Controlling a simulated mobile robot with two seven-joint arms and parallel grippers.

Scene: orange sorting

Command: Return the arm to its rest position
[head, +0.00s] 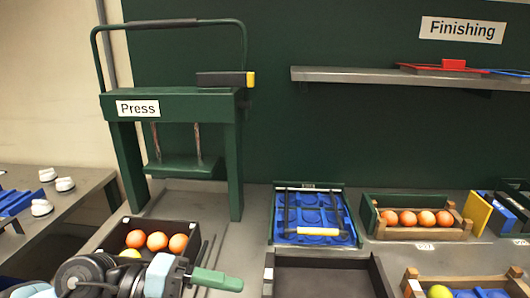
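My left arm comes in at the lower left, with dark round joints and pale blue parts. Its gripper end (162,274) is in front of the dark crate (187,226), low in the picture. The fingertips are not clear, so I cannot tell whether it is open or shut. A green-handled item (217,279) with dark thin prongs shows right beside it. I cannot tell whether the gripper touches it. My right arm and gripper are not in view.
The dark crate holds several oranges and a yellow fruit. Behind it stands the green press (175,104). An empty dark tray (325,258), a blue rack (311,240) and an orange-filled wooden crate (378,233) stand to the right. A shelf (360,75) overhangs the back.

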